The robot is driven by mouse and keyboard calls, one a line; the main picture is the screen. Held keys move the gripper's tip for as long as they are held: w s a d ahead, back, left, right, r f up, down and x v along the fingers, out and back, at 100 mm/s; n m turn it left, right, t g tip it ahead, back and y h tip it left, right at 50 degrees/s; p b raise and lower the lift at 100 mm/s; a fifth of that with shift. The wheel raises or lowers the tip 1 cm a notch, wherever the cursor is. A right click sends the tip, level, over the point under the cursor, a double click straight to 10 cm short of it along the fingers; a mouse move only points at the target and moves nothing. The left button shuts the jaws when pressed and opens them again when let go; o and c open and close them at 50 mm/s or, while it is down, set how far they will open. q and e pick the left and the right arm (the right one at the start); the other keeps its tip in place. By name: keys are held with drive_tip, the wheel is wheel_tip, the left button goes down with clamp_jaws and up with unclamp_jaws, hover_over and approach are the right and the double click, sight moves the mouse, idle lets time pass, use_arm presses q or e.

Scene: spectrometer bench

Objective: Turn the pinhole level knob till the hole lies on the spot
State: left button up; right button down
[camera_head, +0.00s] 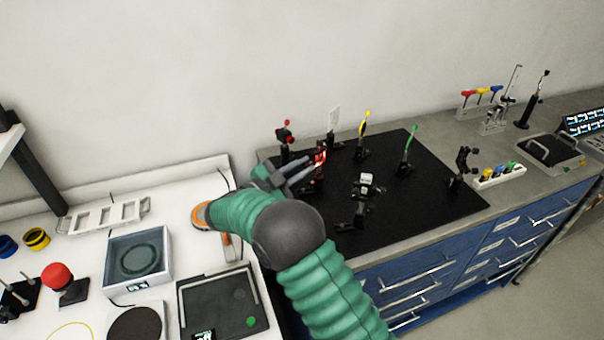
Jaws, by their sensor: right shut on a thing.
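My right gripper (312,165) reaches over the left part of a black optics board (430,208) and is shut at a small dark mount with bright red on it (319,155). It seems to hold the mount's knob, which is too small to make out between the fingertips. The pinhole, its hole and the light spot cannot be told apart at this size. Another dark mount with a red top (285,135) stands just behind the gripper, to the left. My left gripper is out of view.
Posts with a yellow top (364,130) and a green top (408,148) stand on the board, with a black-and-white device (364,187) and a dark mount (462,165). A white bench (100,205) with trays lies left. Blue drawers (440,270) are below.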

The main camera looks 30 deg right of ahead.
drive_tip(key=shift+m+b, duration=0.3)
drive_tip(key=shift+m, duration=0.1)
drive_tip(key=c, duration=1.4)
unclamp_jaws()
drive_tip(key=shift+o, duration=0.2)
drive_tip(key=shift+a, duration=0.1)
drive_tip(key=s+a+b, duration=0.1)
drive_tip(key=s+a, duration=0.1)
drive_tip(key=a, duration=1.4)
drive_tip(key=shift+s+a, duration=0.2)
drive_tip(key=shift+a, duration=0.1)
drive_tip(key=shift+f, duration=0.1)
